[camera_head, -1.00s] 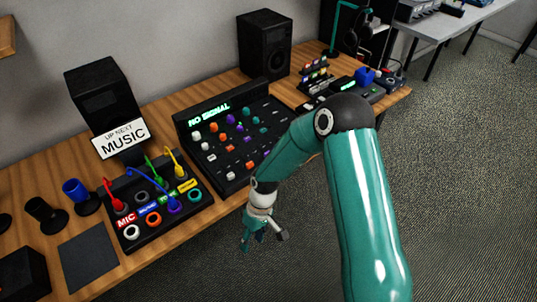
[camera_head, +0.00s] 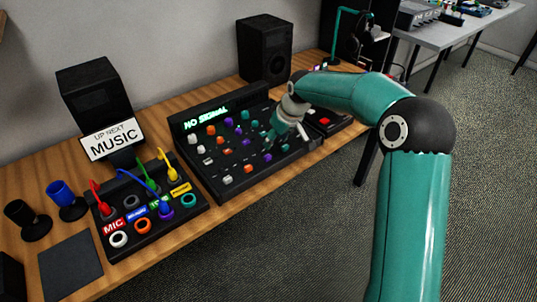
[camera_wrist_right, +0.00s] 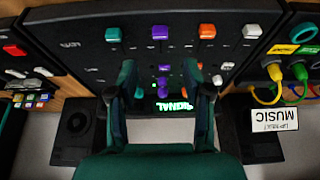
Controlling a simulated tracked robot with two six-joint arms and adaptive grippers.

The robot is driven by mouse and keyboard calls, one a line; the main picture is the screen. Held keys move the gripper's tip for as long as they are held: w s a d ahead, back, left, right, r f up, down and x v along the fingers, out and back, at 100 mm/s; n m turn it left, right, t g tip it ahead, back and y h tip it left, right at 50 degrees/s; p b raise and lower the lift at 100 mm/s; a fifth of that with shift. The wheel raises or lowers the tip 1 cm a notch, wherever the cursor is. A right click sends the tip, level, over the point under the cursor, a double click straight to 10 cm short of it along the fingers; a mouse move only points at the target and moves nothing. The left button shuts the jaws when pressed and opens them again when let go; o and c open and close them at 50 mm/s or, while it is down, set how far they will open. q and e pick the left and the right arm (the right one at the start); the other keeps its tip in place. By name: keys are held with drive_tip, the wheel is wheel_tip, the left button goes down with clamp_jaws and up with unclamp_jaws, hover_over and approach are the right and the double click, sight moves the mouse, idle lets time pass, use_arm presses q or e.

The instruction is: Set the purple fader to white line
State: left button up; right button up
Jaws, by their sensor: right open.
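The purple fader cap (camera_head: 267,157) is in the front row of the black mixer (camera_head: 205,185), between the orange and teal faders. In the right wrist view the purple fader (camera_wrist_right: 160,32) is at top centre, beyond the fingertips and untouched. My right gripper (camera_head: 284,134) is over the right part of the mixer, open and empty. In the wrist view its fingers (camera_wrist_right: 163,78) stand apart on either side of the purple column of knobs. The white line is too small to make out with certainty. My left gripper is not in view.
Neighbouring orange (camera_wrist_right: 207,31), white (camera_wrist_right: 252,31) and teal (camera_wrist_right: 113,34) faders flank the purple one. The mixer's raised screen reads NO SIGNAL (camera_head: 206,117). A patch box (camera_head: 150,225) with cables stands left, speakers (camera_head: 264,48) behind, a panel with a red button (camera_head: 325,121) right.

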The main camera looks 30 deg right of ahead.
sight(267, 156)
drive_tip(key=x, duration=1)
drive_tip(key=shift+w, duration=0.1)
clamp_jaws()
